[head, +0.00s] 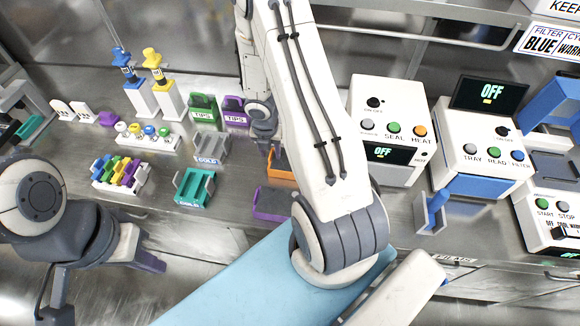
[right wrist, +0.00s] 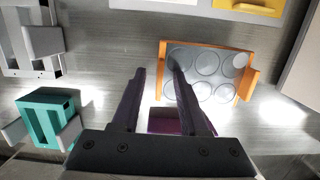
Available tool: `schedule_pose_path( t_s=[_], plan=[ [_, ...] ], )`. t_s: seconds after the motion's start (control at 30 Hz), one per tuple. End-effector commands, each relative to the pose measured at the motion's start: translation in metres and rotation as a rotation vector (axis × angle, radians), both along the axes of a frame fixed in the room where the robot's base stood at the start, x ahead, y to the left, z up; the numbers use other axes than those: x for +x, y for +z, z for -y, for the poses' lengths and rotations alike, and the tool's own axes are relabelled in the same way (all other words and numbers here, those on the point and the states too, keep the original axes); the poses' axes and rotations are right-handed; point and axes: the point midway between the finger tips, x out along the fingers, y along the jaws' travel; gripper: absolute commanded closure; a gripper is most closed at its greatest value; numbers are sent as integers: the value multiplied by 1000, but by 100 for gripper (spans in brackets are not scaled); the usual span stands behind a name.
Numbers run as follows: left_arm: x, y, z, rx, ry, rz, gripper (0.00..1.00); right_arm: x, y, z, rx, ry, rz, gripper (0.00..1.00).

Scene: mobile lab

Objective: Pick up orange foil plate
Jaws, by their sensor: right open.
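The orange foil plate (right wrist: 247,80), an orange-sided frame around a grey face with several round wells, lies on the steel bench in the right wrist view. In the head view its orange edge (head: 281,165) shows partly behind my right arm. My right gripper (right wrist: 160,70) is open and empty above the bench. Its right fingertip overlaps the plate's left side in that view; I cannot tell whether they touch. The right gripper also shows in the head view (head: 266,140). My left gripper (head: 148,262) is at the lower left, far from the plate; its jaws are unclear.
A purple holder (head: 270,204) lies in front of the plate. A teal rack (head: 194,187) and a grey rack (head: 211,148) stand to its left. Green and purple tip boxes (head: 204,110) are behind. A white sealer (head: 385,120) stands to the right.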

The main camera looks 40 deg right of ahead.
Motion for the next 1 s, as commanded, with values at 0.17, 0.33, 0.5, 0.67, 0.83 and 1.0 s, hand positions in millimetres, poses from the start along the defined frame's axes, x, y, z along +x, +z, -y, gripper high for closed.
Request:
schedule_pose_path(
  t_s=[0.17,0.33,0.5,0.67,0.83,1.0],
  plan=[
    [0,1,0,0,0,0,100,0,1,0,0,0,0,94],
    [0,1,0,0,0,0,100,0,1,0,0,0,0,100],
    [0,1,0,0,0,0,100,0,1,0,0,0,0,100],
    [0,1,0,0,0,0,100,0,1,0,0,0,0,100],
    [0,1,0,0,0,0,100,0,1,0,0,0,0,100],
    [0,1,0,0,0,0,100,0,1,0,0,0,0,100]
  ],
)
